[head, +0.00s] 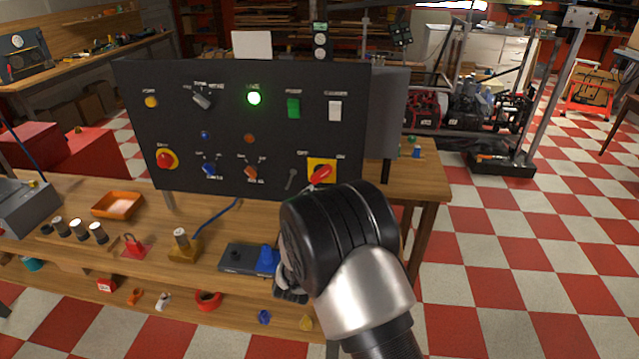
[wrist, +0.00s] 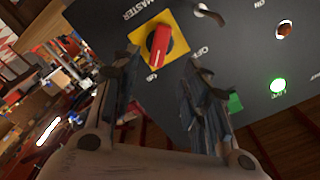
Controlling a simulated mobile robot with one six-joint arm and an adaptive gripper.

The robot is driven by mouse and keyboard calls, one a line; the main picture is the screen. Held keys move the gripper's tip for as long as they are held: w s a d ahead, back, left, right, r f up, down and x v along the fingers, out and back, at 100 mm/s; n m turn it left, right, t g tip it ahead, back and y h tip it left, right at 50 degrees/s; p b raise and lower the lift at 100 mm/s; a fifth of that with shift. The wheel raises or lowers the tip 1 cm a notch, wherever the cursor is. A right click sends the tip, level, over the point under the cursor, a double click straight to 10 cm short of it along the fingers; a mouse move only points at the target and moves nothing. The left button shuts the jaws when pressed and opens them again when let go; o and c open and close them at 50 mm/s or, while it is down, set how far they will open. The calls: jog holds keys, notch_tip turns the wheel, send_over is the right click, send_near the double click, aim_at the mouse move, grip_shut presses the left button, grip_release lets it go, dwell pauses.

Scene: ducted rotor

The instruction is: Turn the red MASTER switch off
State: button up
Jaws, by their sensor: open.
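The red MASTER switch (head: 320,174) is a rotary handle on a yellow plate (head: 313,163) at the lower right of the black panel (head: 225,130). In the head view its handle slants toward the ON label at upper right. In the wrist view the red handle (wrist: 159,46) stands in front of my gripper (wrist: 162,66), with its lower end toward the ON label. My gripper is open, its fingers on either side of the handle's line and apart from it. In the head view my wrist mostly hides the gripper.
A lit green lamp (head: 254,98) glows on the panel. A red mushroom button (head: 166,159) and several knobs are at left. A small lever (head: 291,179) is just left of the switch. An orange tray (head: 118,205) and a blue part (head: 267,259) sit on the bench.

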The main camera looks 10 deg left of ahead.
aim_at(320, 178)
jog(key=w+b, duration=0.1)
jog(key=w, duration=0.9)
jog(key=shift+w+d+b, duration=0.15)
jog(key=shift+d+b, duration=0.05)
jog(key=shift+b, duration=0.15)
jog(key=shift+c, duration=0.6)
grip_shut()
